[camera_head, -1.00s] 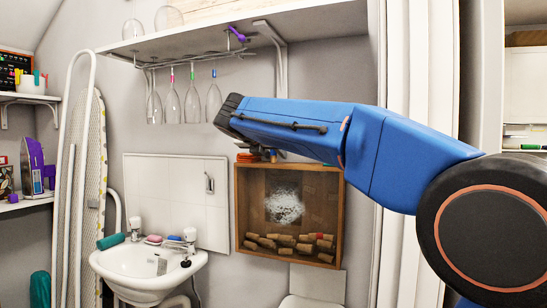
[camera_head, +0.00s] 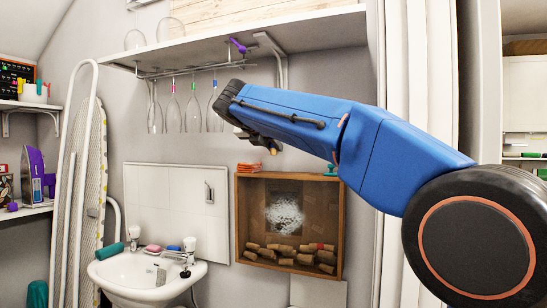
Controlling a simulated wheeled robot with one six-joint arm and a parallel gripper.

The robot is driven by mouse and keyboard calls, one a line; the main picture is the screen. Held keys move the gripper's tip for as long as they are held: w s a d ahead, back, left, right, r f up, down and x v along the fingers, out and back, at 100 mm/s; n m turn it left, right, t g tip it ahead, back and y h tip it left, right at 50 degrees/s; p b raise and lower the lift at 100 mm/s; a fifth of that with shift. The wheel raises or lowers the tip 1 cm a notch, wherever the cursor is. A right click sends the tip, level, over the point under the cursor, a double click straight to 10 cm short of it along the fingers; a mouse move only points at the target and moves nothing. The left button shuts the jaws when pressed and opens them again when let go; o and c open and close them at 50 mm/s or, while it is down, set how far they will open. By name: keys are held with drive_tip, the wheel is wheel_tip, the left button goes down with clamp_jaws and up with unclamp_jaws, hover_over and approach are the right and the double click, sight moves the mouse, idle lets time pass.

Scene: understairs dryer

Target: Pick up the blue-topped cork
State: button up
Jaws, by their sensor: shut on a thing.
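My gripper (camera_head: 266,142) is raised above the wooden box on the wall, partly hidden behind my blue arm. It is shut on a small cork (camera_head: 273,151), whose tan end shows below the fingers. No blue top can be made out on it from here; the jaws hide its upper part. The gripper and cork are clear of the box's top edge.
The shallow wooden box (camera_head: 340,230) holds several loose corks (camera_head: 285,251), one red-topped. Orange items (camera_head: 248,168) and a teal item (camera_head: 330,170) rest on its top. Stemmed glasses (camera_head: 193,110) hang from the shelf (camera_head: 230,40) close by. A sink (camera_head: 140,272) stands lower left.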

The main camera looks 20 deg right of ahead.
drive_tip(key=shift+r, duration=0.9)
drive_tip(key=s+a, duration=1.1)
drive_tip(key=s, duration=0.4)
drive_tip(key=shift+s+a, duration=0.25)
drive_tip(key=shift+s, duration=0.15)
drive_tip(key=shift+d+f, duration=0.1)
drive_tip(key=shift+f, duration=0.05)
